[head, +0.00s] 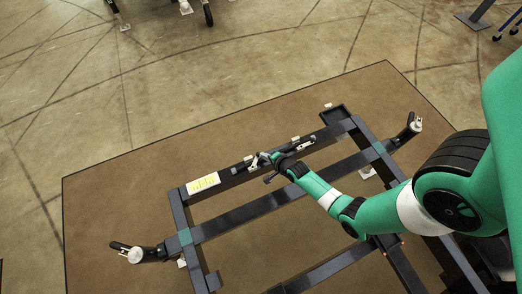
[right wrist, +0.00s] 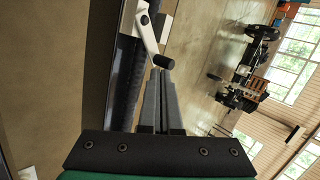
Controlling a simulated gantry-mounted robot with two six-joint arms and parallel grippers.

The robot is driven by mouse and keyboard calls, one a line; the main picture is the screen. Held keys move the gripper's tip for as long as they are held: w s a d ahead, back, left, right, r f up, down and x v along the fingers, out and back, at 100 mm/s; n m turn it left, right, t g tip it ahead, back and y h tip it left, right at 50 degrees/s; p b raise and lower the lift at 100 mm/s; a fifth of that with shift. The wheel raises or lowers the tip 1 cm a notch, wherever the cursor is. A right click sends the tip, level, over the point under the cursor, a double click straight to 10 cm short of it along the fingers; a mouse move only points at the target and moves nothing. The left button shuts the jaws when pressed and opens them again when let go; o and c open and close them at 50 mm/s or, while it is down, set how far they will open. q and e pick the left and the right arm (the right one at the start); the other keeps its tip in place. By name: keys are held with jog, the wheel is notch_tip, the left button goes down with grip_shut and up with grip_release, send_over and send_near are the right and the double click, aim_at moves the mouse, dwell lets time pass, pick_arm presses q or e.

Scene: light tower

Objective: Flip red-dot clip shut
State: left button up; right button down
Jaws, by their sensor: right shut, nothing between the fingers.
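My right gripper (head: 264,163) reaches in from the right to the far beam of a dark metal frame (head: 240,214). In the right wrist view its two grey fingers (right wrist: 161,80) are together with nothing between them. Just beyond their tips is a clip with a white body (right wrist: 138,20) and a lever ending in a black knob (right wrist: 164,62). The tips are close to the knob; I cannot tell if they touch it. In the head view one small clip (head: 248,160) is left of my gripper and another (head: 305,143) is right of it. No red dot can be made out. My left gripper is not in view.
Black levers with white discs stick out at the frame's left (head: 135,254) and right (head: 415,125). The frame stands on a brown mat (head: 110,205). The floor beyond is clear near the mat.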

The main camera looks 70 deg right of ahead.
jog(key=shift+w+d, duration=0.4)
jog(key=shift+w, duration=0.05)
jog(key=shift+w+d, duration=0.2)
jog(key=shift+w, duration=0.3)
jog(key=shift+w+d, duration=0.2)
jog(key=shift+w, duration=0.45)
jog(key=shift+a, duration=0.1)
dwell(0.5)
